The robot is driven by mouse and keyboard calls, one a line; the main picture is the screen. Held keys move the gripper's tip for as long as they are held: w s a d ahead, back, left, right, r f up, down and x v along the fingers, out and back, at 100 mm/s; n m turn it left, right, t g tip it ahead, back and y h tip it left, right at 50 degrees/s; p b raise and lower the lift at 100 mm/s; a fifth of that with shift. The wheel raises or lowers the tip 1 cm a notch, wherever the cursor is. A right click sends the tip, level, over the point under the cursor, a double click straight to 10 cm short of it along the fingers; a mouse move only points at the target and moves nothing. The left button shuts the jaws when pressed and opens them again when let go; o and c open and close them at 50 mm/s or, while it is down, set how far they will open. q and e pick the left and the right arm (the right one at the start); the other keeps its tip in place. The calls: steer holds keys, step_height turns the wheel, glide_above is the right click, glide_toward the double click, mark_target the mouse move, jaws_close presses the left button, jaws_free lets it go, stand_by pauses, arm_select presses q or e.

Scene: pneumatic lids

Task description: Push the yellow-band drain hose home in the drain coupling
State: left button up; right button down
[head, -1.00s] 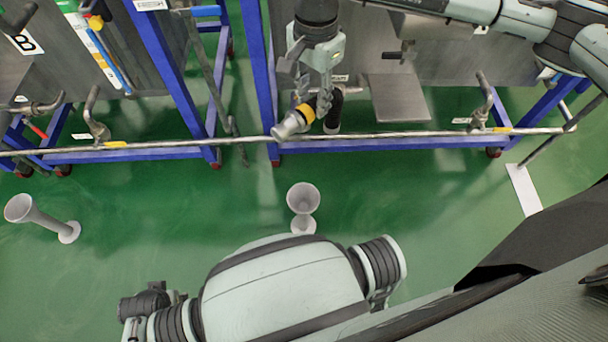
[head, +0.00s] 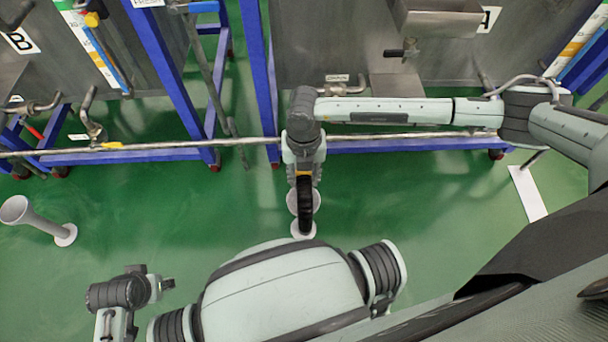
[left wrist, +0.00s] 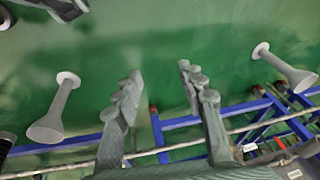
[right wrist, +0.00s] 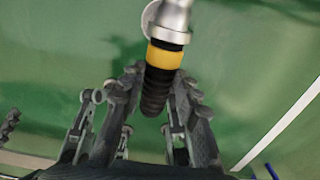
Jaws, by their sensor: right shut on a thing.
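My right gripper (head: 304,178) is shut on the black yellow-band drain hose (head: 305,207), above the near grey funnel stand. In the right wrist view the hose (right wrist: 156,90) lies between the fingers. Its yellow band (right wrist: 163,56) and bright metal end (right wrist: 171,18) reach past the fingertips, with a pale disc (right wrist: 150,20) partly behind the metal. A pipe fitting (head: 345,89) under a DRAIN label sits low on the tank, apart from the hose; I cannot tell if it is the drain coupling. My left gripper (left wrist: 160,78) is open and empty.
The near grey funnel stand (head: 317,204) is partly covered by the hose; another (head: 38,217) stands at the left. A long metal rail (head: 400,136) runs before the blue frames (head: 195,153).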

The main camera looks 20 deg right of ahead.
arm_select(q)
steer(key=shift+f, duration=0.15)
arm_select(e)
steer(key=shift+r, duration=0.1)
steer(key=shift+w, duration=0.3)
steer(key=shift+w+d+b, duration=0.2)
steer(key=shift+w+b, duration=0.15)
steer(key=shift+w, duration=0.25)
steer(key=shift+w+d+b, duration=0.2)
steer(key=shift+w+b, duration=0.1)
steer(key=shift+w, duration=0.25)
steer(key=shift+w+d+b, duration=0.15)
steer(key=shift+w+b, duration=0.1)
steer(key=shift+w, duration=0.3)
steer(key=shift+w+d+b, duration=0.15)
steer(key=shift+w+b, duration=0.1)
steer(key=shift+w, duration=0.3)
arm_select(q)
step_height(320, 180, up, 6)
steer(key=shift+a+f, duration=0.15)
arm_select(e)
steer(key=shift+w, duration=0.25)
